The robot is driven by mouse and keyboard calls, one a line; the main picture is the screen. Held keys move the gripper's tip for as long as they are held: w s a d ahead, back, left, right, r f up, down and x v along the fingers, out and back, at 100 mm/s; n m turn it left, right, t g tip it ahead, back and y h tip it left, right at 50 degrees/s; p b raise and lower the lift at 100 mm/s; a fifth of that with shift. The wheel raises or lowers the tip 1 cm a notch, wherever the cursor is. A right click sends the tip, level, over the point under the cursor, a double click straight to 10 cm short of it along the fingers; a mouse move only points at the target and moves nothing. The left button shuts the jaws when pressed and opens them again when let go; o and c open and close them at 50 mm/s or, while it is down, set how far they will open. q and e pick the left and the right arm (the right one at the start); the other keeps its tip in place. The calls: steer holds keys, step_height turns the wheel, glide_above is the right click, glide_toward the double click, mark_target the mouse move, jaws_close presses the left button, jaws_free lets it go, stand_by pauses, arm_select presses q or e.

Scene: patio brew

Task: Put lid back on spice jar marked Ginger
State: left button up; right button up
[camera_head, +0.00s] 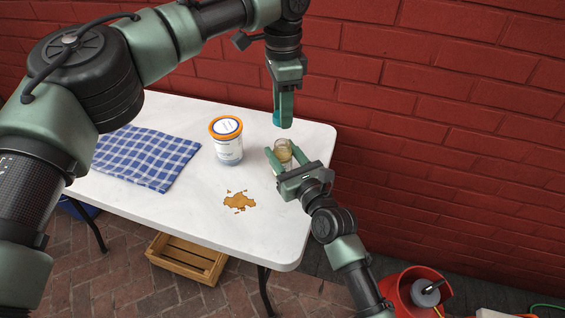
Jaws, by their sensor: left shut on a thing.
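A small glass jar (283,147) with tan contents stands at the right part of the white table. Its top looks uncovered, and no label can be read. My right gripper (281,150) has its fingers on either side of the jar; whether they touch it is unclear. My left gripper (284,119) points down above and just behind the jar. It is shut on a small blue thing, probably the lid (276,118), mostly hidden by the fingers.
On the white table (180,207) are a tub with an orange-rimmed lid (228,140), a blue checked cloth (146,157) and a brown spill (239,201). A red brick wall (440,110) rises behind. A wooden crate (187,260) and a red bucket (412,287) stand on the ground.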

jaws_close()
arm_select(q)
steer(key=shift+f, duration=2.5)
steer(key=shift+f, duration=0.9)
steer(key=shift+f, duration=0.55)
